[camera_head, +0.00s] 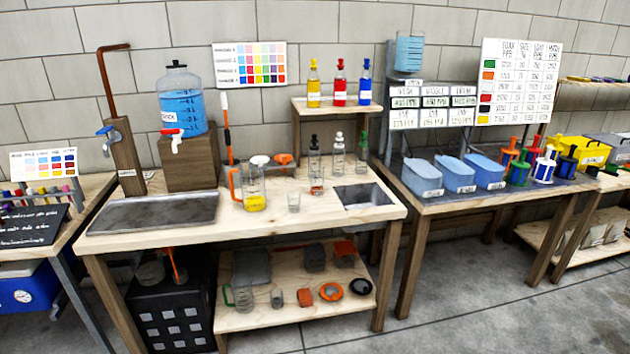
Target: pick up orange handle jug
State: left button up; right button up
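The orange handle jug (254,187) stands upright on the wooden bench top, right of the metal sink. It is clear, with yellow liquid at the bottom, and its orange handle (235,184) faces left. Neither of my grippers shows in the head view.
A blue water jug (183,103) stands on a wooden block behind the sink (155,212). Stoppered bottles (338,157) stand at the back right of the bench. A green-handled jug (243,298) is on the lower shelf. Bench space in front of the orange handle jug is clear.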

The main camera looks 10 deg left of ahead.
aim_at(251, 175)
jog(key=z, duration=0.75)
jog(key=i, duration=2.45)
jog(key=u, duration=1.2)
jog(key=i, duration=0.85)
jog(key=u, duration=0.85)
